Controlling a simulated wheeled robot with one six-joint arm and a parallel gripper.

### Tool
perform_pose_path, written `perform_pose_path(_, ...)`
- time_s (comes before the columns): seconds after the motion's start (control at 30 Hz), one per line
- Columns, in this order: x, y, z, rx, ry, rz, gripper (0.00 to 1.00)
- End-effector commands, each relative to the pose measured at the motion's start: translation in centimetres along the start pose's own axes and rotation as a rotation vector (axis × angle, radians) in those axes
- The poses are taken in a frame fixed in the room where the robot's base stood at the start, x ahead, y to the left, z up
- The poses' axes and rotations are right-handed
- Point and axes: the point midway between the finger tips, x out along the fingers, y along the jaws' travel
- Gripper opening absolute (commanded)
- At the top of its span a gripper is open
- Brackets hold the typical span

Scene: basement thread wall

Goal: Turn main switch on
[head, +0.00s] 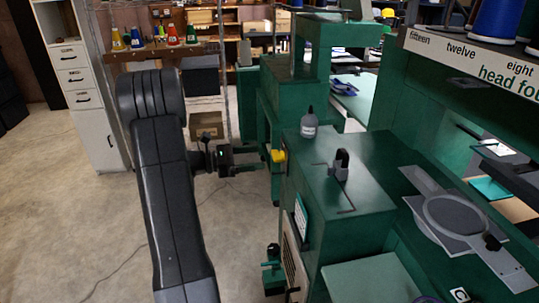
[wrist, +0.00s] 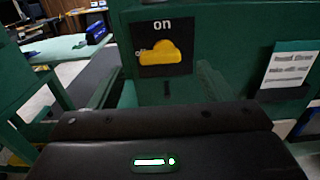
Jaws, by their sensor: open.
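The main switch is a yellow knob (wrist: 165,53) on a black square plate, with the word "on" above it, in the wrist view. The knob lies roughly sideways, with a small pale mark at its left end. It also shows in the head view as a yellow block (head: 279,156) on the side of the green machine. My gripper (wrist: 160,85) is open and empty, with a finger to either side of the plate's lower part in the wrist view. In the head view my gripper (head: 252,167) is just left of the switch, apart from it as far as I can tell.
The green machine (head: 345,200) carries a grey bottle (head: 309,124) and a black handle (head: 341,163) on top. A white notice (wrist: 290,65) hangs right of the switch. A cardboard box (head: 206,125) stands on the floor behind. The floor at left is mostly clear.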

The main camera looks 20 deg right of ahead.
Motion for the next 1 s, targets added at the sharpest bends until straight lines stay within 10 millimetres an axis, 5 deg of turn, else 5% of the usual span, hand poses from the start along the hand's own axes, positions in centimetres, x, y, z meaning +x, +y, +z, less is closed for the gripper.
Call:
perform_pose_path(0.3, 4.7, 0.0, 0.1, 0.000, 0.000, -0.001, 0.73)
perform_pose_path(0.7, 5.4, 0.0, 0.0, 0.000, 0.000, 0.000, 0.73)
perform_pose_path(0.93, 5.4, 0.0, 0.0, 0.000, 0.000, 0.001, 0.30)
perform_pose_path(1.0, 5.4, 0.0, 0.0, 0.000, 0.000, 0.001, 0.28)
